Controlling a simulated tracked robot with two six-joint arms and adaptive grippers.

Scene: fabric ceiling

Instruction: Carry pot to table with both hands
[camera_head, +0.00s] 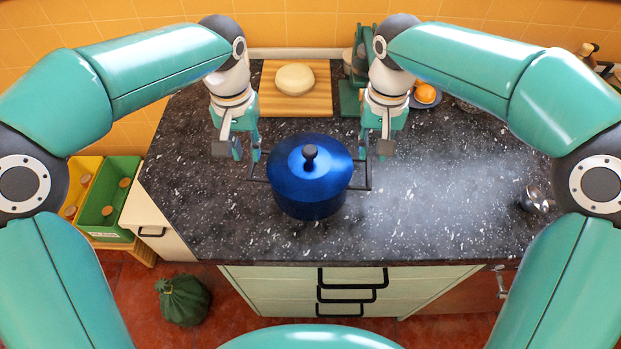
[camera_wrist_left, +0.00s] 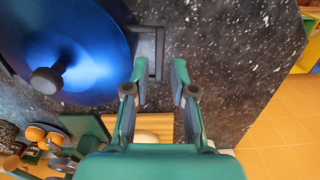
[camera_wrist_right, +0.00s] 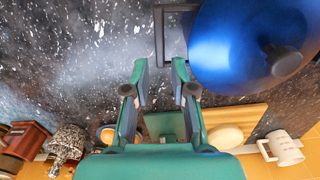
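The blue pot (camera_head: 308,190), with a dark-knobbed lid, stands upright on the dark speckled counter. It has a black bar handle on each side. My left gripper (camera_head: 246,152) is open and empty, pointing down by the left handle (camera_wrist_left: 160,52). In the left wrist view its fingertips (camera_wrist_left: 158,72) lie either side of the handle's outer bar, apart from it. My right gripper (camera_head: 374,150) is open and empty by the right handle (camera_wrist_right: 159,35). In the right wrist view that handle is just ahead of the fingertips (camera_wrist_right: 159,70). I cannot make out a separate table.
The speckled counter (camera_head: 440,210) is clear to the pot's right. A wooden board (camera_head: 320,103) with a pale round item (camera_head: 294,79) lies behind the pot. Orange fruit (camera_head: 426,93) sits at the back right. A metal item (camera_head: 537,199) is near the right edge. Drawers (camera_head: 300,290) are below.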

